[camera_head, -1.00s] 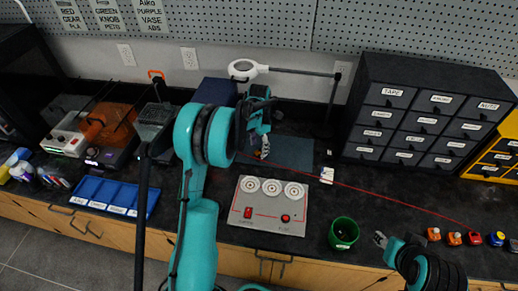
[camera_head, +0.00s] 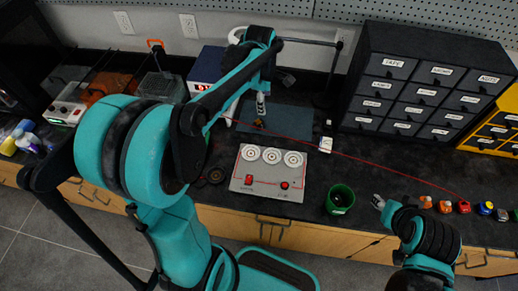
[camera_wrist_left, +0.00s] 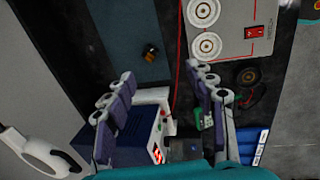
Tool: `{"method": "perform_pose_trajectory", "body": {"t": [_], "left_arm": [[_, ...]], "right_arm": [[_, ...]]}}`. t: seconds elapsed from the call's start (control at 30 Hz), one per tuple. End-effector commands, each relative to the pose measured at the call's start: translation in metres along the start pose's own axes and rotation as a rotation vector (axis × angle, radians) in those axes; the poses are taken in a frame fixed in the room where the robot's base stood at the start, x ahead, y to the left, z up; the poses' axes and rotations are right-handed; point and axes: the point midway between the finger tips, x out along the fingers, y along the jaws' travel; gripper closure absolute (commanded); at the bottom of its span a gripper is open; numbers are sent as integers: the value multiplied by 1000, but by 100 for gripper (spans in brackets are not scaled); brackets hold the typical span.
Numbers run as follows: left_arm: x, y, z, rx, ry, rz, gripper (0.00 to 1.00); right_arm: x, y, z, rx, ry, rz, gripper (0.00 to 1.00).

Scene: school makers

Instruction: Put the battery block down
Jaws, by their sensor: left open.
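The battery block, a small black and orange piece, lies on the dark blue mat in the head view (camera_head: 259,124). It also shows in the left wrist view (camera_wrist_left: 150,52). My left gripper (camera_head: 262,106) is above the mat, close to the block in the head view. In the left wrist view its two fingers (camera_wrist_left: 160,72) stand apart with nothing between them, and the block shows beyond the fingertips. The mat (camera_head: 290,122) is bare around the block. My right gripper (camera_head: 379,202) is low at the right, beside the green cup, far from the block; its jaw opening is unclear.
A grey panel with three white dials (camera_head: 265,184) lies in front of the mat. A green cup (camera_head: 340,199) stands to its right. A blue power supply (camera_head: 208,62) stands left of the mat. A black drawer cabinet (camera_head: 425,90) stands at the right. A red line crosses the bench.

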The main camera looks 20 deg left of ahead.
Motion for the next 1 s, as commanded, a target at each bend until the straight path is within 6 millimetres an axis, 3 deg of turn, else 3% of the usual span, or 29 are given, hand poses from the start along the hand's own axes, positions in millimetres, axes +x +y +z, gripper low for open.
{"method": "perform_pose_trajectory", "body": {"t": [0.1,0.3,0.6,0.8,1.0], "left_arm": [[-23,-32,8,266,-3,65,45],[-47,-85,18,720,27,175,45],[-52,-163,26,1375,154,328,45],[-43,-193,27,1663,247,387,45],[-40,-202,28,1758,282,403,45]], "right_arm": [[0,0,0,0,0,0,60],[0,0,0,0,0,0,60],[0,0,0,0,0,0,60],[0,0,0,0,0,0,60],[0,0,0,0,0,0,60]]}}
